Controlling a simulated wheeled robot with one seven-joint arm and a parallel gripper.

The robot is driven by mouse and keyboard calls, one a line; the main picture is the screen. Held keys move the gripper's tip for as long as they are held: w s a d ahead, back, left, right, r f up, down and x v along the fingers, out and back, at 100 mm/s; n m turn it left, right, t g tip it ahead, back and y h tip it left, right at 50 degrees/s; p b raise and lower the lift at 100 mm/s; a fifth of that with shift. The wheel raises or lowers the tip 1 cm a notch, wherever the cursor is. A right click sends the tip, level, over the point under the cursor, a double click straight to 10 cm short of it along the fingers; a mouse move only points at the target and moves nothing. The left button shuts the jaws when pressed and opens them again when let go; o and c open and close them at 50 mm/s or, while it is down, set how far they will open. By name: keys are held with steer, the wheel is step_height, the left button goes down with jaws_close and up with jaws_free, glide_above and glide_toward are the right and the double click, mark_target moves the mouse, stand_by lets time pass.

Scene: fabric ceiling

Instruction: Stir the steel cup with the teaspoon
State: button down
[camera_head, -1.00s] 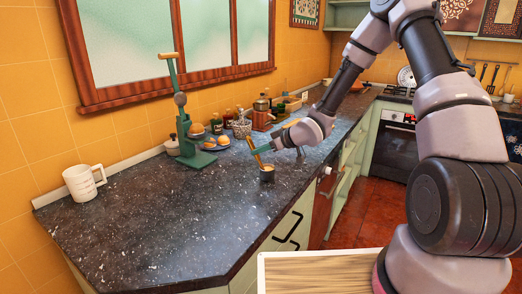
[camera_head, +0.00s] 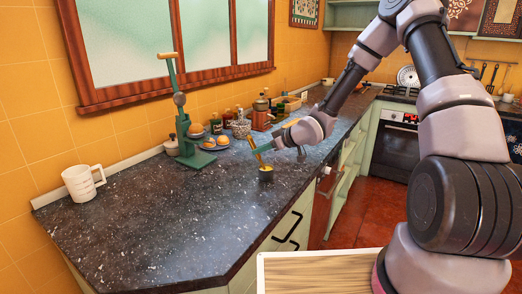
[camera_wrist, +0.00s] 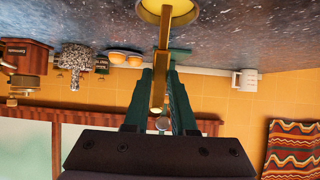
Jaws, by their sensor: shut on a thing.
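The steel cup (camera_head: 266,177) is a small dark cup standing on the countertop near its front edge, with a golden tint at its top. My gripper (camera_head: 262,150) is just above and behind it, shut on the gold teaspoon (camera_head: 257,158). The teaspoon slants down to the cup's mouth. Its lower end is hidden, so I cannot tell how deep it sits. In the wrist view, the green fingers of my gripper (camera_wrist: 160,85) close on the teaspoon's handle (camera_wrist: 159,80). A golden rounded shape at the top edge is cut off there, and cup and spoon bowl are hard to separate.
A green press (camera_head: 188,140) stands at the wall, beside a plate of halved oranges (camera_head: 215,143). Several jars stand behind. A white mug (camera_head: 80,183) is at the left end. The speckled countertop (camera_head: 160,230) is clear left of the cup.

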mark_target(252, 141)
steer(key=shift+w+a+r, duration=0.35)
steer(key=shift+a+r, duration=0.15)
steer(key=shift+r, duration=0.5)
steer(key=shift+w+a+r, duration=0.3)
steer(key=shift+a+r, duration=0.25)
steer(key=shift+r, duration=0.5)
steer(key=shift+w+a+r, duration=0.35)
steer(key=shift+a+r, duration=0.15)
steer(key=shift+r, duration=0.5)
steer(key=shift+r, duration=0.1)
steer(key=shift+r, duration=1.4)
steer(key=shift+d, duration=0.1)
